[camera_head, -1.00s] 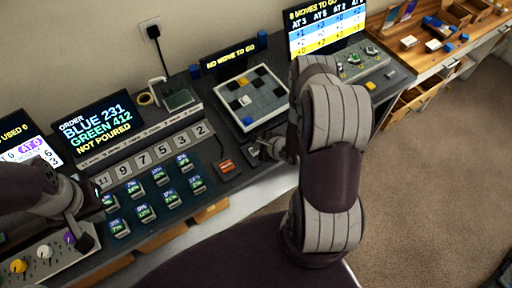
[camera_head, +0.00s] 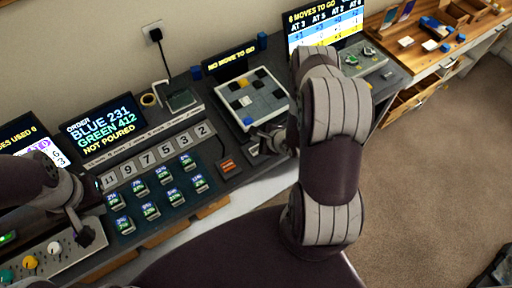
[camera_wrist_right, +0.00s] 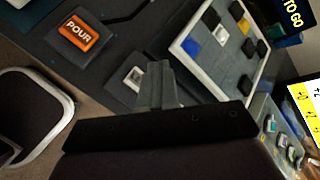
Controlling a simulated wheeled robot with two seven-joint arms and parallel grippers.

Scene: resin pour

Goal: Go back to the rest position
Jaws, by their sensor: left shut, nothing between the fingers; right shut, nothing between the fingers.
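My left gripper (camera_head: 86,236) is at the left in the head view, shut and empty, just above the panel with coloured knobs. My right arm rises through the middle of the head view. In the right wrist view the right gripper (camera_wrist_right: 163,85) is shut and empty, between the orange POUR button (camera_wrist_right: 78,33) and the white-framed tile board (camera_wrist_right: 225,45). A small pale switch (camera_wrist_right: 134,76) lies just beside its fingers.
The order screen (camera_head: 97,120) reads blue 231, green 412, not poured. The knob panel (camera_head: 45,262) is at lower left. A wooden desk (camera_head: 414,58) stands at upper right. Open carpet (camera_head: 440,150) lies on the right.

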